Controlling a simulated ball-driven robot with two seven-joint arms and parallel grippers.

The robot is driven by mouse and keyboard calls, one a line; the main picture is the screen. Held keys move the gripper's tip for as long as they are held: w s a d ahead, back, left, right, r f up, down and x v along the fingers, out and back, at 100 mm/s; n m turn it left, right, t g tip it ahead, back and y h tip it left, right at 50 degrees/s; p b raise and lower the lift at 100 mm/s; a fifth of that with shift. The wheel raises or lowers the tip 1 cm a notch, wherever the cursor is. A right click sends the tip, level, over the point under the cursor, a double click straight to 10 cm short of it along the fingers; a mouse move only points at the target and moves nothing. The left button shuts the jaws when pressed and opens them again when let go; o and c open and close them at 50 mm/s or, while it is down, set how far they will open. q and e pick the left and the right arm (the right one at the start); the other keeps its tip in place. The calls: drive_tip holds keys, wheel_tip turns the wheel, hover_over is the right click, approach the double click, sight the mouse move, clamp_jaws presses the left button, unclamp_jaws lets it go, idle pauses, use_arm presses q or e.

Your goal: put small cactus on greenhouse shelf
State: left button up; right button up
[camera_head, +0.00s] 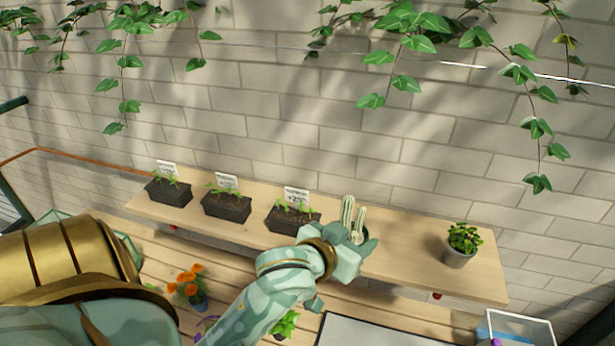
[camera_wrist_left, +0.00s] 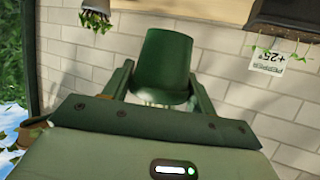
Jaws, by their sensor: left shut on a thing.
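The small cactus (camera_head: 348,216) has pale upright columns and a dark green pot, and it shows upright in the head view at the shelf's middle. My left gripper (camera_head: 352,246) is shut on its pot, which also shows between the fingers in the left wrist view (camera_wrist_left: 167,62). The gripper and my wrist partly hide the pot in the head view. The wooden greenhouse shelf (camera_head: 405,264) runs along the brick wall behind. I cannot tell whether the pot touches the shelf. My right gripper is not in view.
Several black seedling trays with price tags, such as the tray (camera_head: 291,220) just left of the cactus, stand on the shelf. A leafy plant in a grey pot (camera_head: 459,257) stands on the right. Bare shelf lies between. Orange flowers (camera_head: 190,282) stand on a lower bench.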

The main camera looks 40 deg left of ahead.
use_arm(q)
drive_tip(key=shift+w+r+p, duration=0.35)
drive_tip(key=shift+w+r, duration=0.2)
drive_tip(key=shift+r, duration=0.15)
drive_tip(key=f+x, duration=0.1)
drive_tip(key=x, duration=0.4)
drive_tip(key=f+x, duration=0.1)
drive_tip(key=x, duration=0.3)
drive_tip(key=s+f+x, duration=0.1)
drive_tip(key=x, duration=0.4)
drive_tip(key=shift+w+f, duration=0.1)
drive_tip(key=shift+w, duration=0.15)
drive_tip(key=shift+w+f, duration=0.3)
drive_tip(key=shift+f, duration=0.25)
drive_tip(key=f, duration=0.3)
drive_tip(key=shift+w+f, duration=0.3)
drive_tip(key=shift+s, duration=0.1)
drive_tip(key=o, duration=1.1)
drive_tip(key=shift+f, duration=0.1)
